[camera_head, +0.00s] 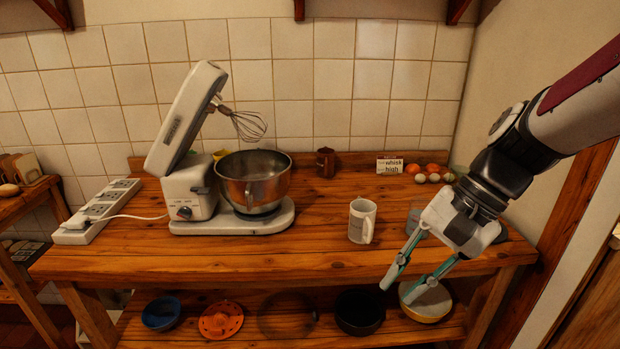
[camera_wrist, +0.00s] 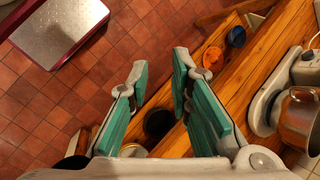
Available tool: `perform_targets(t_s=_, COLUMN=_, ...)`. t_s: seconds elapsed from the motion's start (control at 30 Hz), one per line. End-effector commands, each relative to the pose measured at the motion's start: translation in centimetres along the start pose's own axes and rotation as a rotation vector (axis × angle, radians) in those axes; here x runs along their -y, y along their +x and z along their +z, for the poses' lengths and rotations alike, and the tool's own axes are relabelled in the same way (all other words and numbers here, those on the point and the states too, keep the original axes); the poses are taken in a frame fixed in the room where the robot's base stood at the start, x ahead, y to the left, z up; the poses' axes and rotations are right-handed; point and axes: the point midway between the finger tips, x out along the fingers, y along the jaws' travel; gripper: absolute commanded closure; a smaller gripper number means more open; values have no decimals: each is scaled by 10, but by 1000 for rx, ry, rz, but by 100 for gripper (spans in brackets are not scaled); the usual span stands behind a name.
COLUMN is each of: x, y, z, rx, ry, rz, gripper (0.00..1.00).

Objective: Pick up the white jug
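The white jug (camera_head: 362,221) stands upright on the wooden worktop, right of the middle in the head view, with its handle towards the front right. It does not show clearly in the wrist view. My gripper (camera_head: 396,291) is to the right of the jug and in front of it, with its fingers reaching down past the worktop's front edge. The fingers are apart with nothing between them; the wrist view also shows the open gripper (camera_wrist: 160,68), above the floor and shelf edge.
A stand mixer (camera_head: 188,180) with a steel bowl (camera_head: 253,183) stands left of the jug. A brown mug (camera_head: 325,162), a small sign (camera_head: 389,166) and several eggs sit behind. A greyish container is partly hidden behind my gripper. Bowls stand on the lower shelf. The worktop front is clear.

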Motion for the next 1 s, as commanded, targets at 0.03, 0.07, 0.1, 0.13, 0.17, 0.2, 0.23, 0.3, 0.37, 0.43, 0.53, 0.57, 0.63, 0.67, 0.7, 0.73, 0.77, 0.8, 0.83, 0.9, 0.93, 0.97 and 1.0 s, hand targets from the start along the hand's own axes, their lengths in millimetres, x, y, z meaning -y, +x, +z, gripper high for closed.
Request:
perform_targets(t_s=0.03, x=5, y=8, z=-18, rx=56, ry=78, rz=-42, gripper=80)
perform_targets(t_s=0.07, x=8, y=11, z=-27, rx=84, ry=120, rz=-70, gripper=80)
perform_targets(t_s=0.1, x=13, y=15, z=-39, rx=124, ry=176, rz=-109, gripper=80)
perform_targets(t_s=0.13, x=16, y=17, z=-48, rx=154, ry=218, rz=-138, gripper=80)
perform_targets(t_s=0.17, x=19, y=20, z=-58, rx=182, ry=260, rz=-169, gripper=80)
perform_targets(t_s=0.2, x=22, y=23, z=-71, rx=222, ry=315, rz=-211, gripper=80)
perform_targets(t_s=0.23, x=24, y=25, z=-81, rx=250, ry=355, rz=-243, gripper=80)
perform_targets(t_s=0.3, x=28, y=30, z=-106, rx=318, ry=450, rz=-320, gripper=80)
perform_targets(t_s=0.37, x=29, y=34, z=-129, rx=375, ry=530, rz=-390, gripper=80)
perform_targets(t_s=0.43, x=28, y=38, z=-157, rx=441, ry=620, rz=-475, gripper=80)
perform_targets(t_s=0.53, x=22, y=42, z=-198, rx=532, ry=743, rz=-602, gripper=80)
perform_targets(t_s=0.57, x=20, y=44, z=-210, rx=556, ry=777, rz=-639, gripper=80)
perform_targets(t_s=0.63, x=13, y=46, z=-236, rx=611, ry=848, rz=-722, gripper=80)
perform_targets(t_s=0.67, x=9, y=47, z=-246, rx=630, ry=875, rz=-755, gripper=80)
perform_targets(t_s=0.7, x=5, y=48, z=-257, rx=656, ry=906, rz=-796, gripper=80)
perform_targets(t_s=0.73, x=2, y=48, z=-265, rx=672, ry=927, rz=-823, gripper=80)
perform_targets(t_s=0.77, x=-1, y=49, z=-272, rx=686, ry=946, rz=-847, gripper=80)
perform_targets(t_s=0.8, x=-5, y=50, z=-281, rx=702, ry=967, rz=-877, gripper=80)
perform_targets(t_s=0.83, x=-8, y=50, z=-286, rx=712, ry=979, rz=-895, gripper=80)
perform_targets(t_s=0.9, x=-12, y=51, z=-294, rx=730, ry=1000, rz=-927, gripper=80)
perform_targets(t_s=0.93, x=-13, y=51, z=-297, rx=735, ry=1006, rz=-936, gripper=80)
perform_targets(t_s=0.97, x=-13, y=52, z=-298, rx=739, ry=1010, rz=-942, gripper=80)
perform_targets(t_s=1.0, x=-11, y=52, z=-300, rx=742, ry=1014, rz=-949, gripper=80)
